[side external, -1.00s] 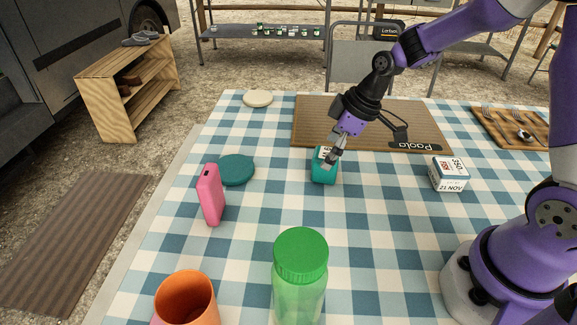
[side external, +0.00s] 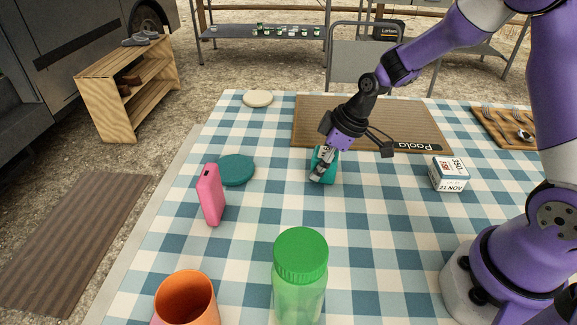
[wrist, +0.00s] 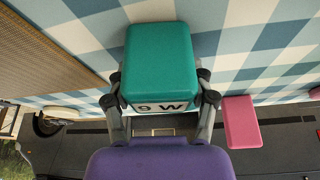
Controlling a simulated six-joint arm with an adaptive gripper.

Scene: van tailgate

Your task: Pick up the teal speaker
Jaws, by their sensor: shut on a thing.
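The teal speaker (side external: 331,172) is a small rounded block on the checked cloth, near the middle of the table. In the wrist view the speaker (wrist: 160,62) shows a white label reading "9 W" and sits between the two fingers. My gripper (side external: 318,177) reaches down to it from the upper right in the side view. The fingers are shut on the speaker, one on each side, as the wrist view shows (wrist: 160,98). The gripper hides part of the speaker in the side view. I cannot tell any gap between the speaker and the cloth.
A teal disc (side external: 236,170) and an upright pink block (side external: 210,194) stand to the left. A brown mat (side external: 310,120) lies behind. A white box (side external: 449,174) is to the right. A green-lidded jar (side external: 301,258) and an orange cup (side external: 187,298) stand in front.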

